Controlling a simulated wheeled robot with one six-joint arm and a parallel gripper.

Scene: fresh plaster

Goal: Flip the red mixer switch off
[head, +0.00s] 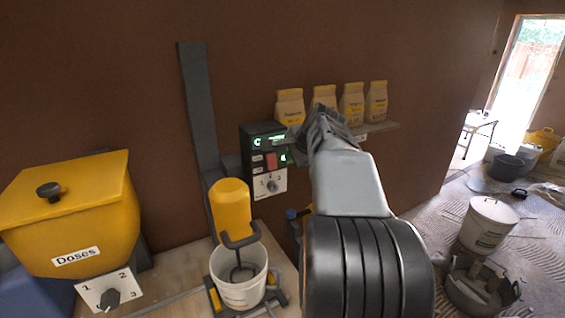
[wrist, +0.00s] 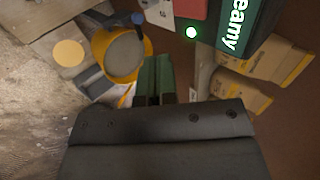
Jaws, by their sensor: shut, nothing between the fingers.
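The mixer's black control box (head: 252,152) is on the brown wall, with a lit green display. The red switch (head: 271,161) sits on its front, with a green light beside it. In the wrist view, the red switch (wrist: 188,8) is partly cut off at the top edge, near a lit green lamp (wrist: 191,32). My gripper (head: 308,138) is just right of the box, partly hidden by my wrist. In the wrist view its fingers (wrist: 155,75) are shut and empty, apart from the switch. I cannot tell which way the switch is tilted.
A shelf (head: 378,129) with several yellow bags (head: 351,103) is behind my gripper. Below the box are the yellow mixer motor (head: 231,207) and a white bucket (head: 238,292). A yellow hopper (head: 90,215) with a dial stands left. Buckets (head: 487,224) stand on the floor at right.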

